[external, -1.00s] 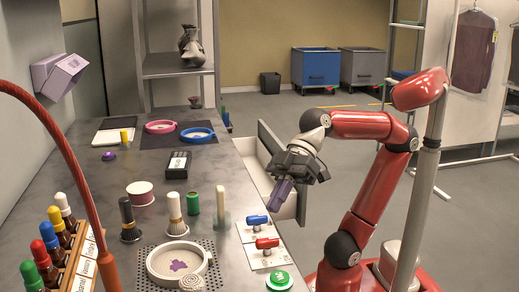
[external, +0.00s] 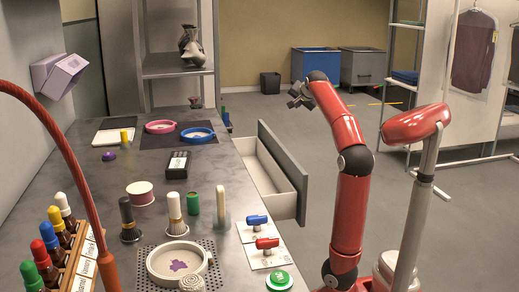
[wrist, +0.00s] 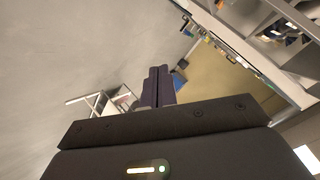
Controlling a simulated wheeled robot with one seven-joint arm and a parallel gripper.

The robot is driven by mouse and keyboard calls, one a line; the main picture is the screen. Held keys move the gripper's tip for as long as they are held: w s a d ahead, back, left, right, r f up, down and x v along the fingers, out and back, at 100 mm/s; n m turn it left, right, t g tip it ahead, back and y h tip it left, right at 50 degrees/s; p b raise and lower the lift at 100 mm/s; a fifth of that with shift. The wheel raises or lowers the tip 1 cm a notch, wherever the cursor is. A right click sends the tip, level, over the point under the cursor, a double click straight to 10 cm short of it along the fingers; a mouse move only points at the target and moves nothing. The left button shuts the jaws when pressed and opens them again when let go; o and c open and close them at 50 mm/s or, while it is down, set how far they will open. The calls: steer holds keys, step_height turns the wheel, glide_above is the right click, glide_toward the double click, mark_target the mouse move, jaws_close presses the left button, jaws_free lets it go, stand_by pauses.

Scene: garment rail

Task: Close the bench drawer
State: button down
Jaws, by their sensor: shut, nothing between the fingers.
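The bench drawer (external: 284,170) stands pulled out from the right side of the bench (external: 90,190), with a grey front and a pale, empty-looking inside. My gripper (external: 294,98) is raised above and beyond the drawer in the external view, apart from it. In the wrist view the two dark fingers of my gripper (wrist: 159,72) lie side by side, shut with nothing between them. The drawer cannot be made out in the wrist view.
Blue (external: 315,62) and grey bins stand at the back wall.

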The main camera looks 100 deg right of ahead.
steer(key=s+m+g+y, duration=0.1)
steer(key=s+m+g, duration=0.45)
steer(key=s, duration=0.95)
steer(key=w+d+f+m+t+y+p, duration=0.1)
steer(key=w+d+f+t+y+p, duration=0.2)
steer(key=w+d+f, duration=0.4)
steer(key=w+d+f+m+t+y+p, duration=0.15)
steer(key=w+d+f+t+y, duration=0.3)
steer(key=f, duration=0.45)
steer(key=s+f+m+t+y+p, duration=0.1)
steer(key=s+f+t+y+p, duration=0.3)
steer(key=t, duration=0.8)
steer(key=w+f+h+b, duration=0.1)
steer(key=w+b, duration=0.5)
steer(key=w, duration=0.6)
steer(key=shift+w+a+f, duration=0.25)
steer(key=shift+f, duration=0.1)
steer(key=shift+h, duration=0.25)
